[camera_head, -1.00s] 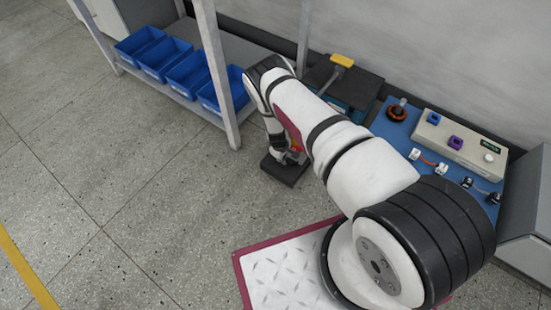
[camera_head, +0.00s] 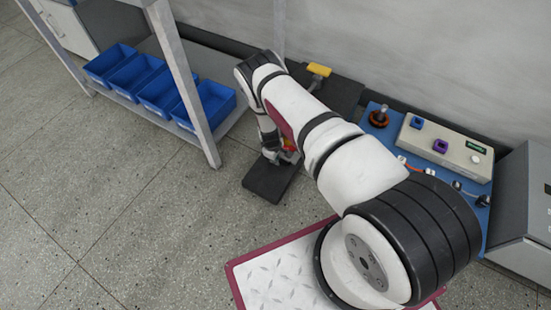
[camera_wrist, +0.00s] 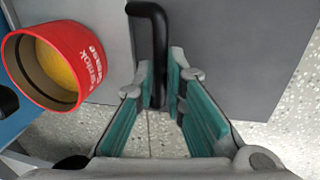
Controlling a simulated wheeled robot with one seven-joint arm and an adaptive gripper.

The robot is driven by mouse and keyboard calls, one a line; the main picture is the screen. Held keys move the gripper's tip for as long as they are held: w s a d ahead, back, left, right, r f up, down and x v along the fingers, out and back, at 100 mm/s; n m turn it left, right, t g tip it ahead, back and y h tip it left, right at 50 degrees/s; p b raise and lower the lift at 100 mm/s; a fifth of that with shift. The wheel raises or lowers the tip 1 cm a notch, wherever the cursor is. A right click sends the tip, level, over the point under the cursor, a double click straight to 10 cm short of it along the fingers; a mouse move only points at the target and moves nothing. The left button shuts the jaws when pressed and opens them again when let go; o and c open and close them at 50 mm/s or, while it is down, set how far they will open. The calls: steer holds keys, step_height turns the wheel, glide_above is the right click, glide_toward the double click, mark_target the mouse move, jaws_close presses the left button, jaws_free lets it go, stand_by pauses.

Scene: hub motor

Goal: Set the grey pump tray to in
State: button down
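A dark grey slab (camera_head: 270,181), which looks like the pump tray, sticks out low over the floor in front of the dark bench unit in the head view. In the wrist view, a grey flat surface (camera_wrist: 230,55) fills the upper right, with a bent black handle (camera_wrist: 155,45) in front of it. My gripper (camera_wrist: 163,72) has its two teal-padded fingers apart, with the lower end of the handle between them. I cannot tell whether either pad touches it. In the head view my gripper (camera_head: 280,152) is at the slab's far end, partly hidden by my arm.
A red can (camera_wrist: 62,65) with yellow contents is left of my fingers. A yellow-handled item (camera_head: 318,70) stands on the dark unit. A control box (camera_head: 443,146) sits on a blue board at right. Blue bins (camera_head: 163,88) fill a rack at left. Open floor lies in front.

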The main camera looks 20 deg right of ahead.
steer(key=c, duration=1.7)
jaws_free()
steer(key=shift+w+d, duration=0.2)
steer(key=shift+d, duration=0.05)
steer(key=shift+o, duration=0.2)
step_height(320, 180, up, 12)
steer(key=s+a, duration=0.1)
steer(key=shift+s+a, duration=0.2)
steer(key=shift+a, duration=0.2)
